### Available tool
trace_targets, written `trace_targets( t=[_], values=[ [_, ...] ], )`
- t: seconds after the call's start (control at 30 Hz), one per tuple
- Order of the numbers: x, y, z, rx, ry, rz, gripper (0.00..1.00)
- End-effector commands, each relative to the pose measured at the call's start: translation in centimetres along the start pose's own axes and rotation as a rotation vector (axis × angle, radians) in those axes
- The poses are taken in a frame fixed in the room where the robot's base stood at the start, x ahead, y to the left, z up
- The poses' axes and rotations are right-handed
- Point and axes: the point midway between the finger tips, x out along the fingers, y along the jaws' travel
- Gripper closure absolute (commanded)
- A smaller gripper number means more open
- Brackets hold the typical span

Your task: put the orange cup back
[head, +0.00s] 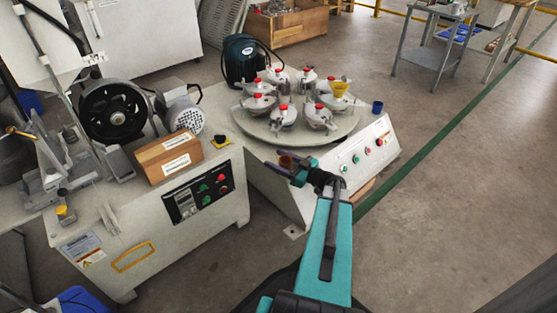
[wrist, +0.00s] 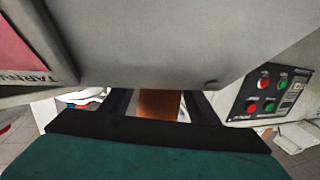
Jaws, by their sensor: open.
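The orange cup (head: 287,160) stands near the front edge of the round-table machine's top, partly hidden by my gripper. In the wrist view, the brown-orange cup (wrist: 158,105) shows between the two dark fingers. My gripper (head: 286,170) is open, with its fingertips at the cup. Whether either finger touches the cup cannot be told. The cup's base is hidden.
A round platform (head: 345,131) holds several lidded metal jars with red knobs, and a yellow cup (head: 339,88) sits among them. A blue cup (head: 377,107) stands at its right. A button panel (head: 365,158) faces front right. A wooden block (head: 168,158) lies left.

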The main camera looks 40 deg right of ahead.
Motion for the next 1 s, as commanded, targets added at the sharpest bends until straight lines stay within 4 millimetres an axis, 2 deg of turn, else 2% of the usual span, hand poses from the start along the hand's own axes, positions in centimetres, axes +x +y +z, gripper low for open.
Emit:
trace_targets(
  t=[0.7, 1.0],
  values=[
    [-9.5, 0.1, -0.1, 0.0, 0.0, 0.003, 0.45],
    [-11.7, 0.0, 0.0, 0.0, -0.001, 0.001, 0.45]
  ],
)
